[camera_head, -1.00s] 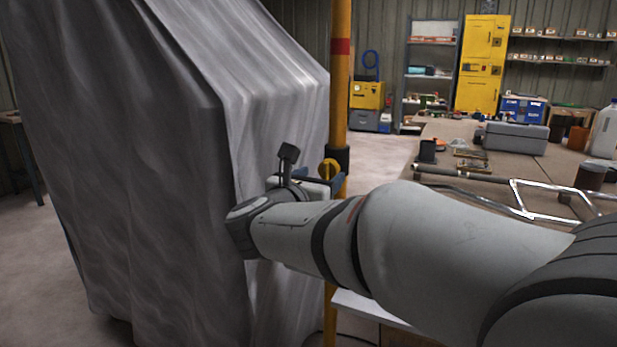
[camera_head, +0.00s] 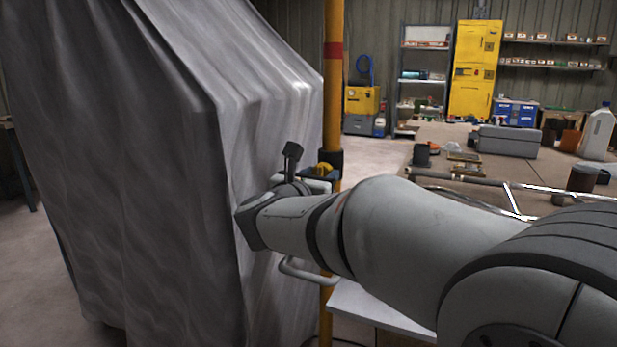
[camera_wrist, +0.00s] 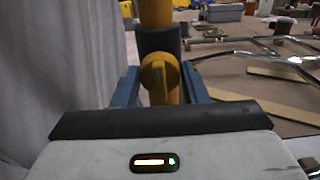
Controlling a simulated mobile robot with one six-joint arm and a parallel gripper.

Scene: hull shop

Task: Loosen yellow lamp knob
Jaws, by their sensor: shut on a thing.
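The yellow knob (camera_wrist: 158,80) sits on the dark collar (camera_wrist: 160,42) of a yellow upright pole (camera_head: 333,95) with a red band. In the head view only a small part of the knob (camera_head: 323,168) shows above my gripper (camera_head: 322,174). In the wrist view the blue fingers of my gripper (camera_wrist: 160,84) stand on either side of the knob, shut on it. No lamp head shows in either view.
A large grey draped cover (camera_head: 170,170) stands close on the left, beside my wrist. On the right, a workbench (camera_head: 430,185) holds metal tubing, a grey case (camera_head: 508,141) and a white jug (camera_head: 598,132). Shelves and a yellow cabinet (camera_head: 474,70) stand at the back.

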